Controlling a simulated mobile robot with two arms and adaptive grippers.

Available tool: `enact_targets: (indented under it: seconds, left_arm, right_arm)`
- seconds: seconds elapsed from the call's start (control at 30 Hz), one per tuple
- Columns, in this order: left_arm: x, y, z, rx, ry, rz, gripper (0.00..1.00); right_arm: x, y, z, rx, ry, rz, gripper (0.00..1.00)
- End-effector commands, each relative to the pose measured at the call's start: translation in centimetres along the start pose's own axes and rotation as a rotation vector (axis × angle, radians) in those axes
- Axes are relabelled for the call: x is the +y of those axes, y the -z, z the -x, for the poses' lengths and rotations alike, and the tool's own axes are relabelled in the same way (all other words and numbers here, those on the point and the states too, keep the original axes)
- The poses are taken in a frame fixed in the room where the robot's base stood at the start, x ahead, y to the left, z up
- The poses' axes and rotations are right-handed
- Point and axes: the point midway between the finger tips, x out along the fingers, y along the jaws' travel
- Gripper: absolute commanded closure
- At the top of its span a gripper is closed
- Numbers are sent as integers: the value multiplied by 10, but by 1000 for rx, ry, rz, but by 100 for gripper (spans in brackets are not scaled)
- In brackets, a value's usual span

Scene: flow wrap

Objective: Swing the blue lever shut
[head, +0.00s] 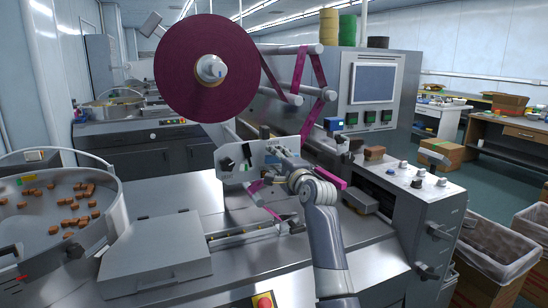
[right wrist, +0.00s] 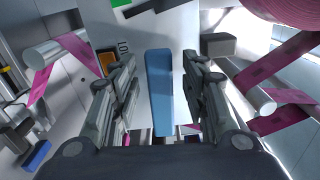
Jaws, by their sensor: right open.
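The blue lever (right wrist: 159,92) shows in the right wrist view as a long blue bar in front of a pale plate (right wrist: 150,32). My right gripper (right wrist: 157,72) is open, with one finger on each side of the lever and a visible gap on both sides. In the head view my right gripper (head: 274,160) is at the pale plate (head: 236,158) below the large magenta film roll (head: 207,68). I cannot make out the lever there. My left gripper is not in view.
Magenta film (head: 299,68) runs over rollers beside the plate. A control cabinet with a screen (head: 373,84) stands to the right, with a small blue block (head: 337,125) near it. A round bowl (head: 112,210) with brown pieces is at left. A grey cover (head: 155,250) lies in front.

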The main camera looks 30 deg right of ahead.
Motion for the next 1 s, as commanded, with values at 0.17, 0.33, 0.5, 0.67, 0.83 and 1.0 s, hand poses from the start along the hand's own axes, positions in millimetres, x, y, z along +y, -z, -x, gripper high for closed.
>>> enact_targets:
  seconds: [0.17, 0.33, 0.5, 0.67, 0.83, 1.0]
  left_arm:
    - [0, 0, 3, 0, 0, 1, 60]
    - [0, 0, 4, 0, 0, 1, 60]
    - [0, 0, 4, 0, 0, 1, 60]
    - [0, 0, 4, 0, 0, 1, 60]
    - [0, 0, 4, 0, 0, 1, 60]
    - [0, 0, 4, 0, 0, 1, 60]
  right_arm:
    - [-1, 0, -12, 1, 0, 1, 58]
    - [0, 0, -16, 1, -1, 2, 58]
    - [0, 0, -16, 1, 0, 2, 58]
    - [0, 0, -16, 1, 0, 2, 83]
    - [0, 0, -16, 1, -1, 2, 100]
    - [1, 0, -16, 1, -1, 9, 100]
